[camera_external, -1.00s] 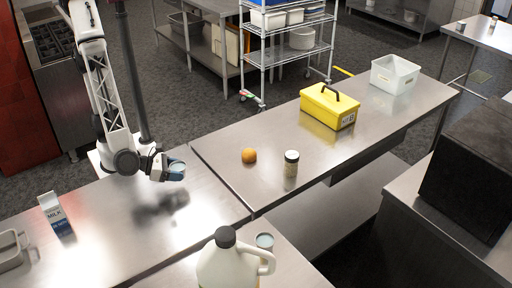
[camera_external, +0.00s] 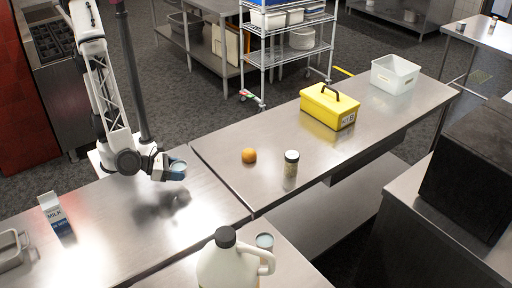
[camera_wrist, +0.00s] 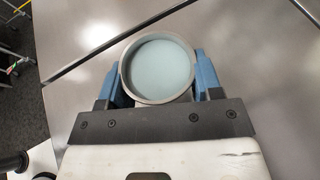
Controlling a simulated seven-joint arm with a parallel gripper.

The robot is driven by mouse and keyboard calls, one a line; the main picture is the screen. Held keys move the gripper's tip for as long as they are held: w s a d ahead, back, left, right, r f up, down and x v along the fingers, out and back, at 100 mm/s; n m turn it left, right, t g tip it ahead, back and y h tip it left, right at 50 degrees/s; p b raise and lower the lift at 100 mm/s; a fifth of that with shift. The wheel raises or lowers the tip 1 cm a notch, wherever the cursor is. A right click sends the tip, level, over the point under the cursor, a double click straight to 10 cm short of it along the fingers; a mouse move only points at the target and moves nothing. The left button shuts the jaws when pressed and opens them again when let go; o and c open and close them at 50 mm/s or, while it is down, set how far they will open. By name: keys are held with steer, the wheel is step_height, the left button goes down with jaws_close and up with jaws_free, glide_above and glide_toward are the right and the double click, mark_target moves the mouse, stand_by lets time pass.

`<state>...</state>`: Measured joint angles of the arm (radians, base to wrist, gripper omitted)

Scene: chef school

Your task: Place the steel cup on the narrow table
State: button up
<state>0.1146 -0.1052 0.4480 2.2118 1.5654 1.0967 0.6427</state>
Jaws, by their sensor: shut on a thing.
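My gripper (camera_external: 166,170) is above the left steel table (camera_external: 110,225), near the seam with the table on the right. It is shut on the steel cup (camera_wrist: 158,70), a round cup with a grey rim and a pale bluish inside. In the wrist view the blue fingers of my gripper (camera_wrist: 157,82) press on both sides of the cup. The cup (camera_external: 176,168) looks small in the external view and is held above the table, with a dark shadow below. I cannot tell which table is the narrow one.
A milk carton (camera_external: 55,214) and a metal pan (camera_external: 12,250) stand on the left. An orange (camera_external: 249,156), a jar (camera_external: 291,165), a yellow toolbox (camera_external: 328,108) and a white bin (camera_external: 394,75) stand on the right table (camera_external: 225,170). A jug (camera_external: 225,262) stands in front.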

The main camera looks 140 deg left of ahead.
steer(key=shift+a, duration=0.75)
steer(key=s+a+n+g, duration=0.1)
steer(key=a, duration=0.4)
steer(key=a+n+g, duration=0.1)
steer(key=a, duration=0.5)
steer(key=s+a+n+g+y, duration=0.1)
steer(key=a, duration=0.4)
steer(key=shift+s+a+r, duration=0.1)
steer(key=shift+s+a, duration=0.25)
steer(key=shift+a, duration=0.05)
steer(key=s+a+n+g, duration=0.1)
steer(key=s+a, duration=0.2)
steer(key=a, duration=0.2)
steer(key=s+a+n+g, duration=0.1)
steer(key=s+a, duration=0.2)
steer(key=a, duration=0.3)
steer(key=s+a+n+g, duration=0.1)
steer(key=s+a, duration=0.1)
steer(key=a, duration=0.4)
steer(key=shift+s+a+g, duration=0.2)
steer(key=shift+s+g, duration=0.2)
steer(key=shift+w+a, duration=0.1)
steer(key=shift+w, duration=0.05)
glide_above(280, 140)
steer(key=shift+w+f, duration=0.1)
steer(key=shift+f, duration=0.6)
steer(key=shift+f, duration=0.1)
steer(key=shift+f, duration=1.65)
